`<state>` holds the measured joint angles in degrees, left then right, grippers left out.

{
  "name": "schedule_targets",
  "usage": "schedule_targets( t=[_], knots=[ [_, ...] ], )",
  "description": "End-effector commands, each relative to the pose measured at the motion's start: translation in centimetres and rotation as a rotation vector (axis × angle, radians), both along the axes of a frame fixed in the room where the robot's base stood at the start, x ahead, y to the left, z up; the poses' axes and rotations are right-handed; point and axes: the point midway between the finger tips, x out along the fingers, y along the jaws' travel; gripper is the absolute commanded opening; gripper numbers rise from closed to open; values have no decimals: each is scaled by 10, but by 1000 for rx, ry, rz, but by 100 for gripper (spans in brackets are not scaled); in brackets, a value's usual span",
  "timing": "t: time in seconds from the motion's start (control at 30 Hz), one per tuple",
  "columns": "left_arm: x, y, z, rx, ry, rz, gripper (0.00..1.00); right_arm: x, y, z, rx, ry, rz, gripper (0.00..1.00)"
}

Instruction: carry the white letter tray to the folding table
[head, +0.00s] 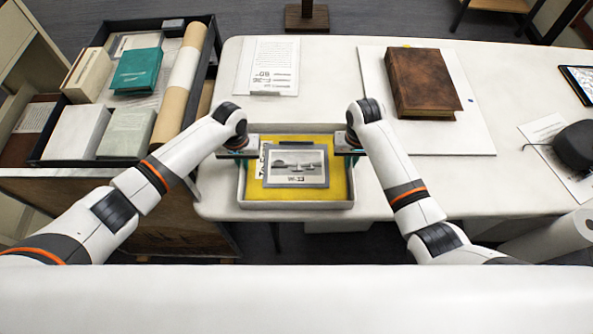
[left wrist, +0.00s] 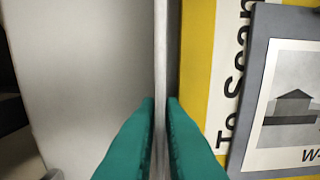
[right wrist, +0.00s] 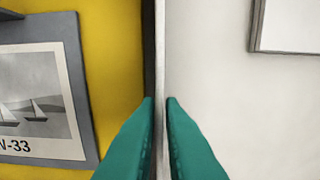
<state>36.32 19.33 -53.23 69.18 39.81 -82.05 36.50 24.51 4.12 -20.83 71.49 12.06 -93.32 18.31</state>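The white letter tray (head: 296,205) is over the front edge area of a white round-cornered table (head: 480,190), which looks like the folding table. I cannot tell whether it rests there or hangs just above. It holds a yellow folder (head: 343,185), a "To Scan" slip and a grey-framed sailboat picture (head: 295,167) marked W-33. My left gripper (head: 240,152) is at its left wall, with teal fingers on both sides of the wall (left wrist: 160,80). My right gripper (head: 347,151) is likewise closed on the right wall (right wrist: 160,80). The tray looks level.
Behind the tray lie a printed sheet (head: 268,65) and a brown book (head: 422,82) on a white board (head: 455,140). A dark tray of boxes (head: 210,60) stands on a cart at left. A black device (head: 575,146) and a paper roll (head: 550,238) are at right.

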Motion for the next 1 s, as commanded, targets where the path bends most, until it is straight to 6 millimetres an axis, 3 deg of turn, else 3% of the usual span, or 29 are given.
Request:
schedule_targets(
  t=[0.1, 0.47, 1.0],
  knots=[
    [0, 0, 2, 0, 0, 0, 25, 0, 0, 2, 0, 0, 0, 25],
    [1, 0, 8, -1, -1, -1, 25, 0, 0, 2, 0, 0, 0, 25],
    [1, 0, 107, -2, -3, 0, 25, 0, 0, 2, 0, 0, 0, 25]
  ],
)
